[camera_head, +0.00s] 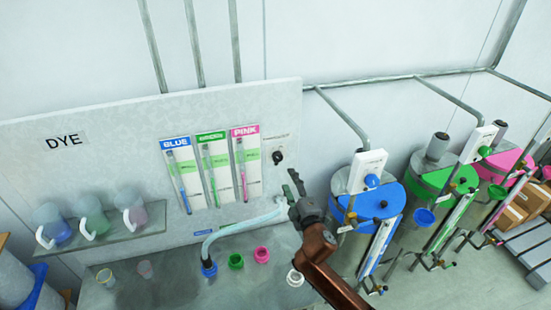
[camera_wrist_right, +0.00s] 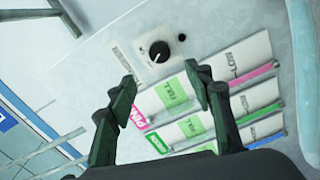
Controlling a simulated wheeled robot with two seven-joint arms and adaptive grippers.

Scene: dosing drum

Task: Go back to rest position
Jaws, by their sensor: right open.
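My right gripper (camera_head: 293,190) is in the middle of the head view, raised in front of the dye panel (camera_head: 100,122), just below the black knob (camera_head: 277,157). In the right wrist view, my right gripper (camera_wrist_right: 165,92) has its two dark fingers apart with nothing between them. The knob (camera_wrist_right: 160,50) shows beyond the fingertips on its white plate, apart from them. My left gripper is not in the head view.
Blue, green and pink gauges (camera_head: 213,168) hang on the panel. A pale curved hose (camera_head: 240,226) runs beside my right gripper to a blue ring (camera_head: 209,268) on the bench (camera_head: 180,290). Jugs stand on a shelf (camera_head: 120,236) at left. Blue (camera_head: 372,200), green and pink drums stand at right.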

